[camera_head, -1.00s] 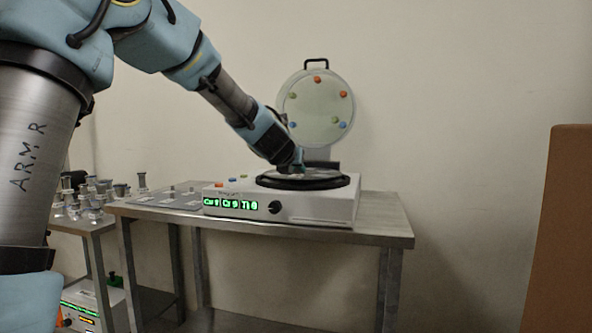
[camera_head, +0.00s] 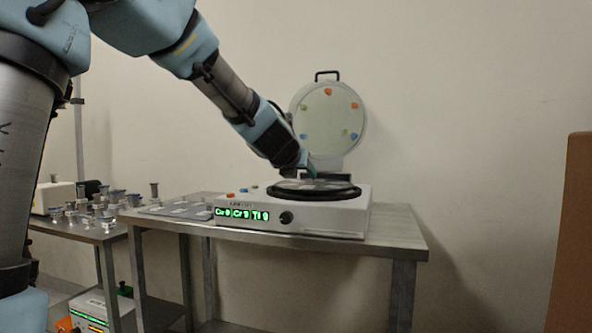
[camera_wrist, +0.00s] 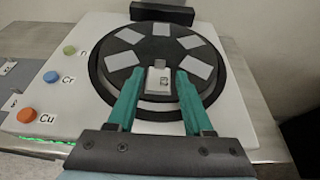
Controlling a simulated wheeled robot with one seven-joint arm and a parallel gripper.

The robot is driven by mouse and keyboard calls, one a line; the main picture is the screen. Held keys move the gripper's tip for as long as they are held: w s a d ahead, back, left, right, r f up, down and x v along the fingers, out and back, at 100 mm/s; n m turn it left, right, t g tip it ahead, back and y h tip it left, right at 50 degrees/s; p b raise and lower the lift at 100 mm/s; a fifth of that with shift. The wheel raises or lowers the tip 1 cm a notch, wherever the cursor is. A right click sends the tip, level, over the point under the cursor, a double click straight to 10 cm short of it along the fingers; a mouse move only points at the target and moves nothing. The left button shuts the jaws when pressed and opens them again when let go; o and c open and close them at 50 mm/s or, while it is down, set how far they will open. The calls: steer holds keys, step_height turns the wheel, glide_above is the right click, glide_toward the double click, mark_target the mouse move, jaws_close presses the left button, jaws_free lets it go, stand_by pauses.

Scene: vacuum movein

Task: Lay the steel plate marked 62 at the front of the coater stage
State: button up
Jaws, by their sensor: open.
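The coater stage (camera_wrist: 220,76) is a black round disc on a white machine, with several grey plates on it. One small grey plate (camera_wrist: 159,79) lies at the near side of the disc, between my fingers. It bears a small mark that I cannot read. My gripper (camera_wrist: 158,76) is open, its teal fingers on either side of that plate with a gap at each side. In the head view my gripper (camera_head: 311,174) is just above the stage (camera_head: 331,192). I cannot tell the exact height of the fingertips over the disc.
The machine's round lid (camera_head: 330,119) stands open behind the stage. Orange (camera_wrist: 27,115), blue (camera_wrist: 51,77) and green (camera_wrist: 69,50) buttons sit on the left of its top. A side table (camera_head: 100,232) at left holds several small metal fittings. The steel table's right end (camera_head: 400,235) is clear.

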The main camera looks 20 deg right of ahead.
steer(key=b+v, duration=0.1)
steer(key=v, duration=0.5)
steer(key=shift+s, duration=0.15)
steer(key=a+f+m+g+y, duration=0.3)
steer(key=a+f+m+y, duration=0.2)
steer(key=a+f+m, duration=1.15)
steer(key=s+a+f+m+g+y, duration=0.2)
steer(key=s+a+f+m, duration=0.3)
steer(key=a, duration=0.5)
steer(key=s+a+f+m+g+y, duration=0.2)
steer(key=s+a+f+m, duration=0.4)
steer(key=a+f, duration=0.4)
steer(key=shift+s+a+m+g, duration=0.25)
steer(key=shift+a+m+g, duration=0.25)
steer(key=shift+g, duration=0.2)
steer(key=shift+r, duration=0.1)
step_height(320, 180, up, 28)
steer(key=p, duration=2.8)
